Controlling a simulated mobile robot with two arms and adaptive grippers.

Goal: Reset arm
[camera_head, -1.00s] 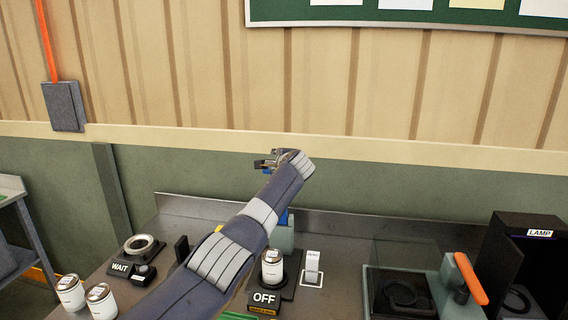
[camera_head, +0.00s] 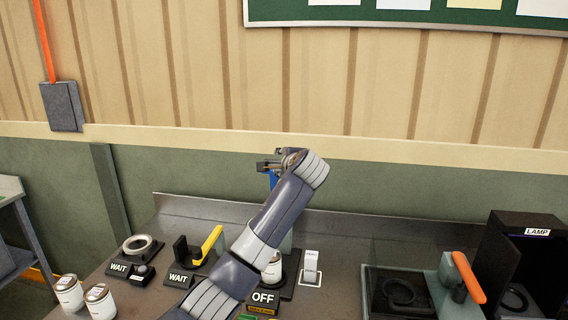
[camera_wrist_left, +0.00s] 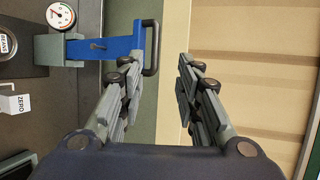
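My left arm crosses the bench from the lower middle of the head view. Its gripper (camera_head: 268,164) is raised near the back wall, above the bench's rear edge. In the left wrist view the two fingers (camera_wrist_left: 157,88) stand apart with nothing between them, so it is open and empty. A blue press arm with a black handle (camera_wrist_left: 112,46) lies beyond the fingers, to the left. I cannot tell whether anything touches it. A small part of the blue piece (camera_head: 272,180) shows below the gripper in the head view. My right gripper is not in view.
A yellow lever (camera_head: 207,245) stands behind a WAIT sign (camera_head: 180,278). Two cans (camera_head: 85,298) are at the lower left. An orange-handled clamp (camera_head: 468,277) and LAMP box (camera_head: 525,250) are at right.

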